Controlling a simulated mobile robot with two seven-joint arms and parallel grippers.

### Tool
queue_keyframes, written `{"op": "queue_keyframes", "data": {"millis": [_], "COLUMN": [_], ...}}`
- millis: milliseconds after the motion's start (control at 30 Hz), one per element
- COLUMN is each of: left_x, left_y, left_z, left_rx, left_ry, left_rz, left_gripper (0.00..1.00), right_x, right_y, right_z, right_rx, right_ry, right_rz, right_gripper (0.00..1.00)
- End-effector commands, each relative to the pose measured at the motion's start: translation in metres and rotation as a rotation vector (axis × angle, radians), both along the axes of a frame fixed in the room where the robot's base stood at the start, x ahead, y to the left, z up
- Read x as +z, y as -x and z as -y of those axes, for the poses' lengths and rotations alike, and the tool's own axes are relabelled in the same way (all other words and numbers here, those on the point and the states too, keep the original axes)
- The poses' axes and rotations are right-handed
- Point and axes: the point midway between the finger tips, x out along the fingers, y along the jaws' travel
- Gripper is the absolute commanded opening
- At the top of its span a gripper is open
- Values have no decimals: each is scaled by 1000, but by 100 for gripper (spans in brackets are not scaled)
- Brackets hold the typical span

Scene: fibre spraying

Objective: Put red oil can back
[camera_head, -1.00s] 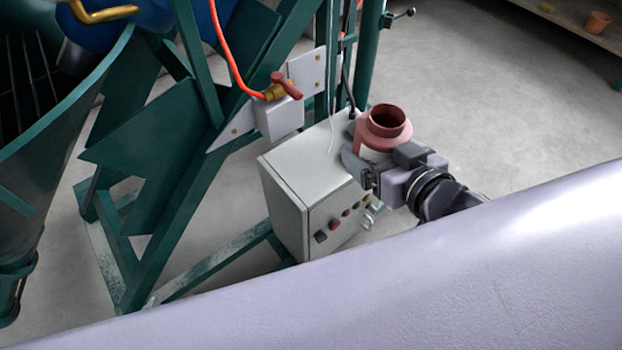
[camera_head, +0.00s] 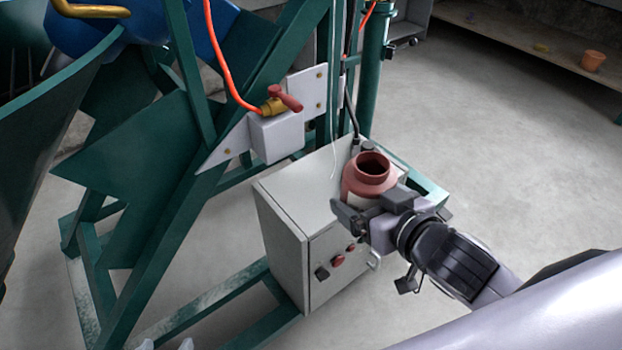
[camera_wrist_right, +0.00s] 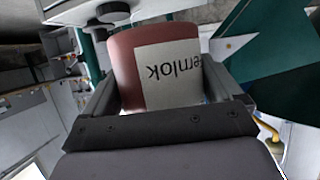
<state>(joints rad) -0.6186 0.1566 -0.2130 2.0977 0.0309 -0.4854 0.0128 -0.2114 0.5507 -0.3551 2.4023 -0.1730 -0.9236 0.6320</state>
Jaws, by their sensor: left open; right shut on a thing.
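The red oil can (camera_head: 369,181) is a reddish can with an open round neck and a pale label. It is upright at the right side of the grey control box's top; I cannot tell whether its base touches anything. My right gripper (camera_head: 352,212) is shut around its lower body. In the right wrist view the can (camera_wrist_right: 126,72) sits between both fingers, its label upside down. Part of the can is hidden behind the gripper. My left gripper (camera_head: 167,344) shows only as two pale, parted fingertips at the bottom edge, empty.
The grey control box (camera_head: 283,232) with knobs stands below the can. A green steel frame (camera_head: 170,235) rises to its left, with a red-handled valve (camera_head: 285,98) and an orange hose (camera_head: 219,60). A shelf (camera_head: 530,45) with an orange pot (camera_head: 592,61) is at back right. Floor at right is clear.

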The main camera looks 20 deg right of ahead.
Motion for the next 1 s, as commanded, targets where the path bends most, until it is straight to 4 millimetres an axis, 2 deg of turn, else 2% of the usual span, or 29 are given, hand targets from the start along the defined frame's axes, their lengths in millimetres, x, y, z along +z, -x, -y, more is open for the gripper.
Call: {"op": "queue_keyframes", "data": {"millis": [600, 800, 900, 1000], "left_x": [-7, -2, -5, -1], "left_y": [-1, -3, -3, -4], "left_z": [3, 8, 12, 17], "left_rx": [-5, -14, -23, -33], "left_ry": [-1, 6, 6, 12], "left_rz": [3, 20, 26, 35], "left_gripper": [66, 66, 66, 66], "right_x": [2, 2, -16, -20], "right_y": [-104, -137, -136, -136], "right_z": [-38, -50, -50, -50], "right_rx": [0, 1, 1, 1], "right_ry": [-1, -1, 3, 0], "right_rz": [7, 6, -1, 3], "right_gripper": [47, 47, 47, 47]}}
